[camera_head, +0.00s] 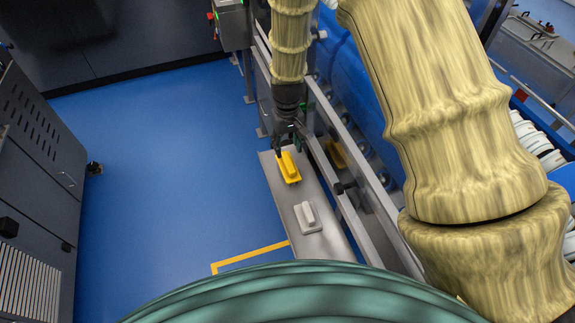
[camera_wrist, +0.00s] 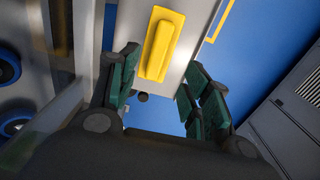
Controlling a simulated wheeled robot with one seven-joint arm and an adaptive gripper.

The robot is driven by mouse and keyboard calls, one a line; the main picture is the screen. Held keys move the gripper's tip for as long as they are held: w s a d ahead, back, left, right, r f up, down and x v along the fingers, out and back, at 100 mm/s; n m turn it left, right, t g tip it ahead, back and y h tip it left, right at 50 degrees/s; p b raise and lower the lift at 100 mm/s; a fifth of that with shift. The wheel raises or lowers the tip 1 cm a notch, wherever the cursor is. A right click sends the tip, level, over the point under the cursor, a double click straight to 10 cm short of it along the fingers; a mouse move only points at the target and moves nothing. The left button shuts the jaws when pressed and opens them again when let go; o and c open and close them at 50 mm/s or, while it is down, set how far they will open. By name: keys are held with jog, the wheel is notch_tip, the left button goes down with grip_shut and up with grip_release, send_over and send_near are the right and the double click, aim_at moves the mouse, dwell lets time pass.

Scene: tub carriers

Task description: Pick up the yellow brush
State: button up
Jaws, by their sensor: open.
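The yellow brush (camera_head: 288,168) lies on a narrow grey metal shelf (camera_head: 280,194), near the shelf's far end. My gripper (camera_head: 291,150) is just beyond and above the brush in the head view, pointing down. In the wrist view the yellow brush (camera_wrist: 161,44) lies beyond the fingertips, roughly in line with the gap between them. My gripper's green-padded fingers (camera_wrist: 155,88) are spread apart with nothing between them. The head view does not show clearly whether a fingertip touches the brush.
A white brush-like block (camera_head: 307,217) lies on the same shelf, nearer to me. A metal rail frame (camera_head: 345,190) with a blue conveyor runs along the right side of the shelf. The blue floor (camera_head: 170,170) on the left is open, with a grey cabinet (camera_head: 45,150) farther left.

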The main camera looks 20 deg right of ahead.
aim_at(289, 162)
notch_tip(289, 162, down, 3)
jog(key=shift+f+p, duration=0.15)
jog(key=shift+p, duration=0.15)
jog(key=shift+s+d+f+p, duration=0.1)
jog(key=shift+f+p, duration=0.25)
jog(key=shift+f, duration=0.2)
jog(key=shift+s+d+f+p, duration=0.1)
jog(key=shift+f+p, duration=0.2)
jog(key=shift+f, duration=0.2)
jog(key=shift+f+p, duration=0.55)
jog(key=shift+f, duration=1.15)
grip_shut()
